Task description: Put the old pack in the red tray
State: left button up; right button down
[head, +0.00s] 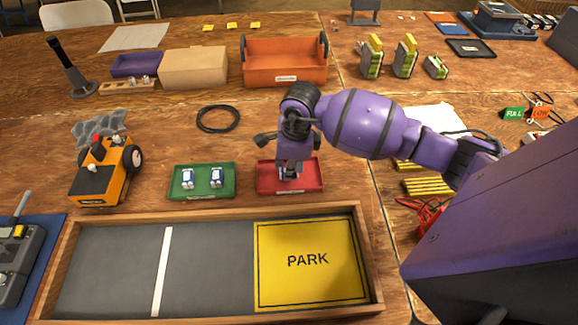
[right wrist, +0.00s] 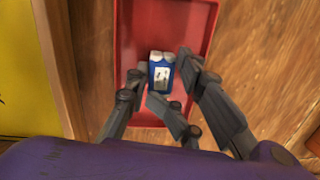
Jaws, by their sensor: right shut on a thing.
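The red tray (head: 311,184) lies on the wooden table above the PARK board in the head view; it also fills the middle of the right wrist view (right wrist: 165,30). My right gripper (head: 289,172) points down into the tray area. In the right wrist view its fingers (right wrist: 163,78) are shut on a small blue and white pack (right wrist: 161,73), which is seen against the tray floor. The pack (head: 285,172) is mostly hidden by the fingers in the head view. I cannot tell whether it touches the tray floor. My left gripper is not in view.
A green tray (head: 203,194) with two white and blue packs (head: 216,178) is left of the red tray. An orange toy vehicle (head: 103,180) stands further left. A wood-framed board (head: 210,265) with a yellow PARK area lies in front. An orange bin (head: 286,65) stands behind.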

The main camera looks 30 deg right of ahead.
jog(key=shift+f, duration=0.15)
jog(key=c, duration=1.4)
grip_release()
jog(key=shift+o, duration=0.2)
notch_tip(320, 180, up, 12)
jog(key=s, duration=0.1)
jog(key=shift+s+d, duration=0.2)
jog(key=shift+d, duration=0.05)
